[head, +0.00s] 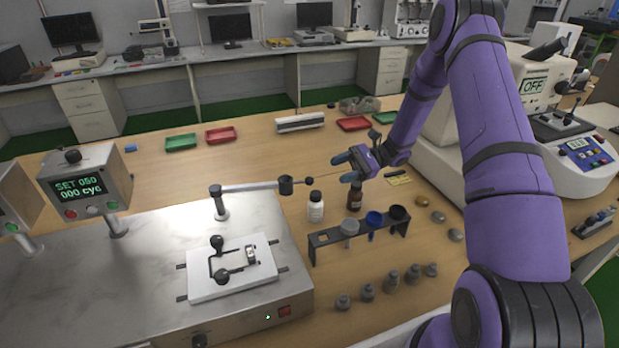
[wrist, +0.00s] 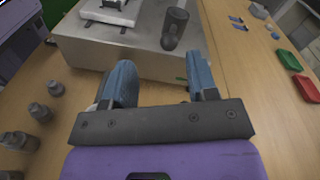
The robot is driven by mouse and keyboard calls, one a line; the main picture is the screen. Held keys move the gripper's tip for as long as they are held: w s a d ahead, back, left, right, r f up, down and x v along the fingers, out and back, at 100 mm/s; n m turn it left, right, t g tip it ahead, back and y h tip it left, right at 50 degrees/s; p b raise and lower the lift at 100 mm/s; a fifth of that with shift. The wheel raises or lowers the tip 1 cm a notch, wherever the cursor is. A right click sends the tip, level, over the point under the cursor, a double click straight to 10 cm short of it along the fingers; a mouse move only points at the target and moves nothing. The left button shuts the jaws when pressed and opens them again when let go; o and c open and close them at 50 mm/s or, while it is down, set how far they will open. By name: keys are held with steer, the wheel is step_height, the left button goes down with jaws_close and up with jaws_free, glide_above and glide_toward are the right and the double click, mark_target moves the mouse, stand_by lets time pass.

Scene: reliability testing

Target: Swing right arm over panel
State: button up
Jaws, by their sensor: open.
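The swing arm (head: 255,187) is a grey bar on an upright post on the steel tester. It extends right, away from the panel, and ends in a dark cylinder (head: 286,186); the cylinder also shows in the wrist view (wrist: 175,28). The white panel (head: 203,288) lies flat on the tester top, with a black-knobbed clamp on it. It shows in part at the top of the wrist view (wrist: 105,14). My gripper (head: 345,167) is open and empty, right of the cylinder and apart from it. In the wrist view its blue fingers (wrist: 160,82) point toward the tester.
A white bottle (head: 316,207) and a brown bottle (head: 354,198) stand near my gripper. A black rack (head: 325,236) holds cups. Several grey weights (head: 390,281) stand in front. A counter box (head: 88,184) reads "SET 050, 000 cyc". Red and green trays lie behind.

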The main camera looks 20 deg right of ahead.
mark_target(309, 181)
steer(key=shift+m+t+y, duration=0.4)
steer(key=shift+m+t, duration=0.2)
steer(key=shift+t, duration=0.1)
steer(key=a+f, duration=0.1)
steer(key=a, duration=0.2)
steer(key=w+a, duration=0.1)
steer(key=a, duration=0.2)
steer(key=a+f, duration=0.1)
steer(key=a, duration=0.2)
steer(key=shift+w+a+f, duration=0.2)
steer(key=shift+a+f, duration=0.15)
jaws_close()
